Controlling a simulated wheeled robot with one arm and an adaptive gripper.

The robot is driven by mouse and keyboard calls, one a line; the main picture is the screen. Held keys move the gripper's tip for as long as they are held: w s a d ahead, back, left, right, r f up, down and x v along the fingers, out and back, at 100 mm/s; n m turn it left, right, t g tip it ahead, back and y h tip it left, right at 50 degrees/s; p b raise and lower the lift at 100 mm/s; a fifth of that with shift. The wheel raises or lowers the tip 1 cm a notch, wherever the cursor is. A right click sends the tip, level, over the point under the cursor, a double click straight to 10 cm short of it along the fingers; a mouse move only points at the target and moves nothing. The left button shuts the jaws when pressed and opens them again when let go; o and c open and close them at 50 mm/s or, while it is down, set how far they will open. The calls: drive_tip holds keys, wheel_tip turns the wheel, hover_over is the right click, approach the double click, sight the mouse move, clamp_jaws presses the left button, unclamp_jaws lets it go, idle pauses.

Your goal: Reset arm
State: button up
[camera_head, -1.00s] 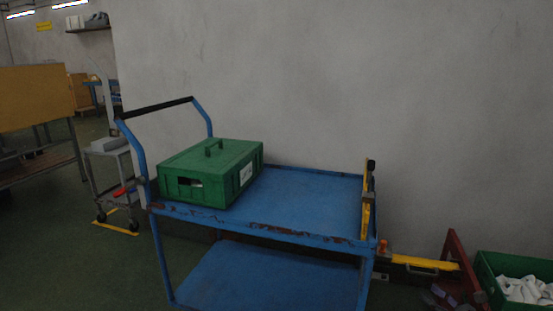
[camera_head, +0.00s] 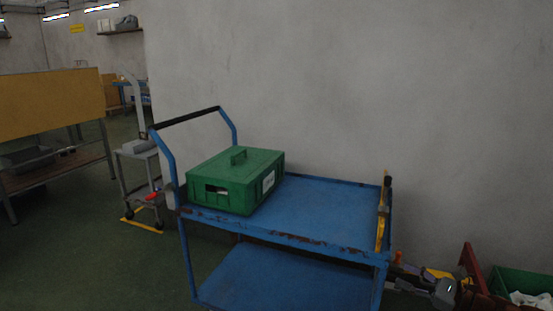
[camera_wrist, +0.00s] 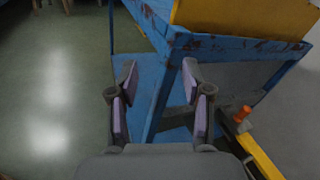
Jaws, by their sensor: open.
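My gripper (camera_wrist: 160,80) is open and empty in the wrist view, with purple pads on its two fingers. The leg and corner of the blue cart (camera_wrist: 168,75) lie ahead of and between the fingers; I cannot tell whether they touch. In the head view, the grey end of my arm (camera_head: 443,292) is at the lower right, beside the right end of the blue cart (camera_head: 335,203).
A green lidded box (camera_head: 235,181) sits on the cart's left side. A yellow bar (camera_wrist: 255,150) with an orange knob (camera_wrist: 242,114) is close to my gripper's right. A green crate (camera_head: 510,279) with white cloth stands at the lower right. Floor at left is open.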

drive_tip(key=s+a+r+n+g+y+p, duration=0.1)
drive_tip(key=s+a+r+n+g+p, duration=0.2)
drive_tip(key=a+r, duration=0.45)
drive_tip(key=s+a+r+n+g+y+p, duration=0.1)
drive_tip(key=a+r+n+g+p, duration=0.3)
drive_tip(key=a+r, duration=0.35)
drive_tip(key=s+a+r+n+g+h+p, duration=0.2)
drive_tip(key=s+a+r+n+g+p, duration=0.45)
drive_tip(key=s+a+r+n, duration=0.35)
drive_tip(key=s+a+r+n+g+h+p, duration=0.1)
drive_tip(key=s+r+n+h+p, duration=0.15)
drive_tip(key=s+p, duration=0.35)
drive_tip(key=s+a+r+n+g+h+p, duration=0.1)
drive_tip(key=s+r+h+p, duration=0.25)
drive_tip(key=s, duration=0.55)
drive_tip(key=s+d+r+n+t+h+p, duration=0.1)
drive_tip(key=s+d+r+n+h+p, duration=0.2)
drive_tip(key=s+d+r+h+p, duration=0.3)
drive_tip(key=shift+s+d+r+n+h+p, duration=0.35)
drive_tip(key=shift+s+d+r+p, duration=0.35)
drive_tip(key=shift+s+d+p, duration=0.85)
drive_tip(key=shift+s+a, duration=0.1)
drive_tip(key=shift+a, duration=0.1)
